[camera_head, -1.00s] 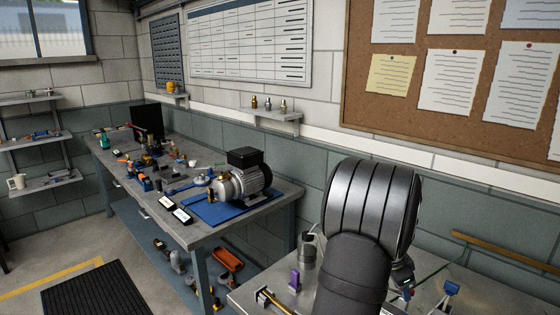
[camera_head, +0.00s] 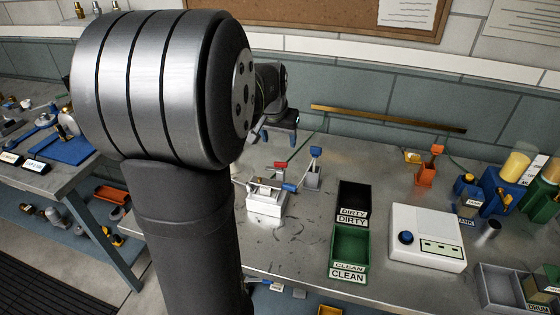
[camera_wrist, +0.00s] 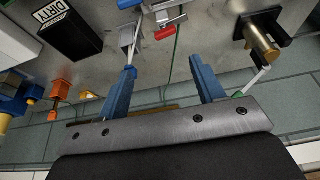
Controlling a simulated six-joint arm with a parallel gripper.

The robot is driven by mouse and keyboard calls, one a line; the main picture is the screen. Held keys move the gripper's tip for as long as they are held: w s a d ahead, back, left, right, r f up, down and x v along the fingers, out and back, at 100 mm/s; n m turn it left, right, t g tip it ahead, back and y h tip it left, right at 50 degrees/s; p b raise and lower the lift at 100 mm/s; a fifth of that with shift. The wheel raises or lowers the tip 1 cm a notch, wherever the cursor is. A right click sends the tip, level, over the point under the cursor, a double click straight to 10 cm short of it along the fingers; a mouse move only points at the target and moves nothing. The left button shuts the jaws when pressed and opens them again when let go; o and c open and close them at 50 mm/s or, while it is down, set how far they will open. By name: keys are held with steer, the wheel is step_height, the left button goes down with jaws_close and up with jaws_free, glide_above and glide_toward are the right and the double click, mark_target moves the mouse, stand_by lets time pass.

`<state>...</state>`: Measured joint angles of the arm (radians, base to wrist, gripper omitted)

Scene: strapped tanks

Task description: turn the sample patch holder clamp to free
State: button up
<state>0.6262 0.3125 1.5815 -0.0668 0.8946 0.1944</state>
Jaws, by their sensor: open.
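The clamp fixture is a pale block (camera_head: 265,205) with a metal clamp on top, on the bench in the middle of the head view. A red handle (camera_head: 281,165) rises at its back and a blue grip (camera_head: 289,187) points right. In the wrist view the red handle (camera_wrist: 165,33) lies at the top centre, beyond the fingertips; the block is mostly cut off there. My gripper (camera_head: 279,136) is above and behind the fixture, partly hidden by my arm. In the wrist view its blue fingers (camera_wrist: 163,68) are apart with nothing between them. I cannot read the clamp's setting.
A grey cup (camera_head: 312,177) with a blue-topped tool stands right of the fixture, close to one finger in the wrist view. The black DIRTY bin (camera_head: 353,198), green CLEAN bin (camera_head: 349,243) and white device (camera_head: 427,237) stand farther right.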

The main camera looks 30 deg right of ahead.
mark_target(281, 163)
steer(key=w+d+f, duration=0.1)
steer(key=f, duration=0.3)
steer(key=w+d+f+n, duration=0.1)
steer(key=w+f, duration=0.1)
steer(key=f, duration=0.2)
steer(key=w+d+f+n, duration=0.1)
steer(key=f, duration=0.4)
steer(key=shift+w+t, duration=0.2)
steer(key=shift+t, duration=0.2)
steer(key=c, duration=1)
steer(key=shift+m+h, duration=0.3)
steer(key=shift+m, duration=0.8)
steer(key=o, duration=1)
steer(key=shift+g, duration=0.3)
